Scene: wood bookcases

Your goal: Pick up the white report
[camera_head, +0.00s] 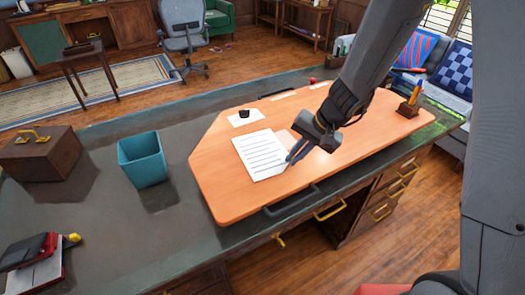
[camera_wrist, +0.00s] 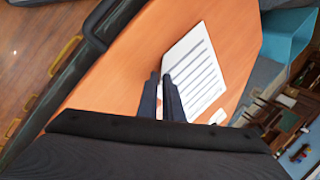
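The white report (camera_head: 260,154) is a flat sheet with dark printed lines. It lies on the orange desk board (camera_head: 222,188), and it also shows in the wrist view (camera_wrist: 202,72). My gripper (camera_head: 292,157) points down at the report's right edge in the head view. In the wrist view the two dark fingertips of my gripper (camera_wrist: 161,78) are close together with a narrow gap, at the report's near edge. One finger is over the orange board and the other over the white sheet. I cannot tell whether they grip the sheet. The report looks flat.
A teal bin (camera_head: 144,160) and a brown box (camera_head: 40,155) stand left on the dark desk (camera_head: 110,225). A small black item (camera_head: 244,114) sits behind the report. A pen holder (camera_head: 408,109) is at the board's right end. Books (camera_head: 35,265) lie front left.

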